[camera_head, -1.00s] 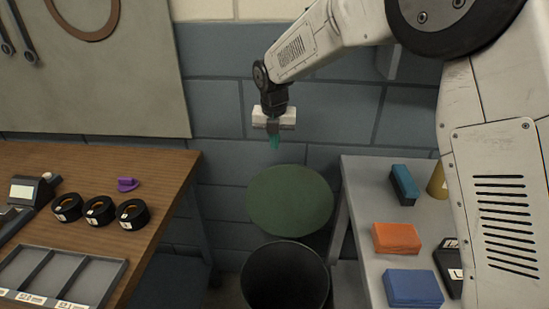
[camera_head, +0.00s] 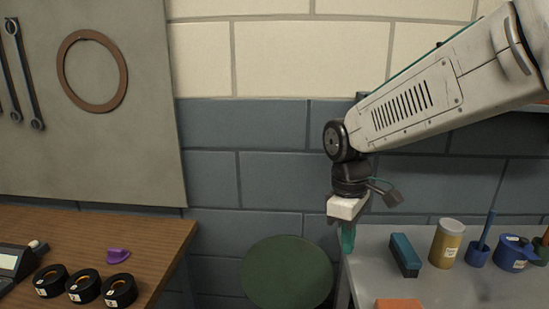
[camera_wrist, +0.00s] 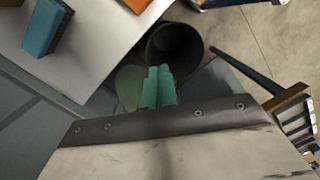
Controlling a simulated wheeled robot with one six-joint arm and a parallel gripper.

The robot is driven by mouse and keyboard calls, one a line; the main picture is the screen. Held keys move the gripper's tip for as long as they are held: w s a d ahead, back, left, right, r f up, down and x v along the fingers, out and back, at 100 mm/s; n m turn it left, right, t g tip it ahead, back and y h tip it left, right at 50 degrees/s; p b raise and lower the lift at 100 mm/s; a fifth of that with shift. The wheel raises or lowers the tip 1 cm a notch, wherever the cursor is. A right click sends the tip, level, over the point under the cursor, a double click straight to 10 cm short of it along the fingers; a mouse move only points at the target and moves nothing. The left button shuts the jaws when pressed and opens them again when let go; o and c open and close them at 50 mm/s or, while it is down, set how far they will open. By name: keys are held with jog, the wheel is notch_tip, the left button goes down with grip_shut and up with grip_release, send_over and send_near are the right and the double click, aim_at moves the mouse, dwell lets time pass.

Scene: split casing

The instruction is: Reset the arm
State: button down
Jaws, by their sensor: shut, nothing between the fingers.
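My gripper (camera_head: 347,238) hangs at the end of my arm, fingers pointing down, at the left edge of the grey table. Its teal fingers are together and empty. In the wrist view the closed fingers (camera_wrist: 158,88) show against a dark bin (camera_wrist: 175,48) and a green disc (camera_wrist: 130,86) below. Nothing is held.
A wooden bench (camera_head: 150,240) on the left holds black rolls (camera_head: 84,285) and a purple piece (camera_head: 117,256). The green disc (camera_head: 286,273) stands between.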

jog(key=s+d+r+m, duration=0.1)
jog(key=s+d+m, duration=0.2)
jog(key=s, duration=0.4)
jog(key=s+d+r+m+t, duration=0.1)
jog(key=s+d+m, duration=0.3)
jog(key=s, duration=0.3)
jog(key=s+d+r+m+t, duration=0.1)
jog(key=s+d+m, duration=0.3)
jog(key=s, duration=0.3)
jog(key=shift+d+r+y, duration=0.35)
jog(key=shift+y, duration=0.05)
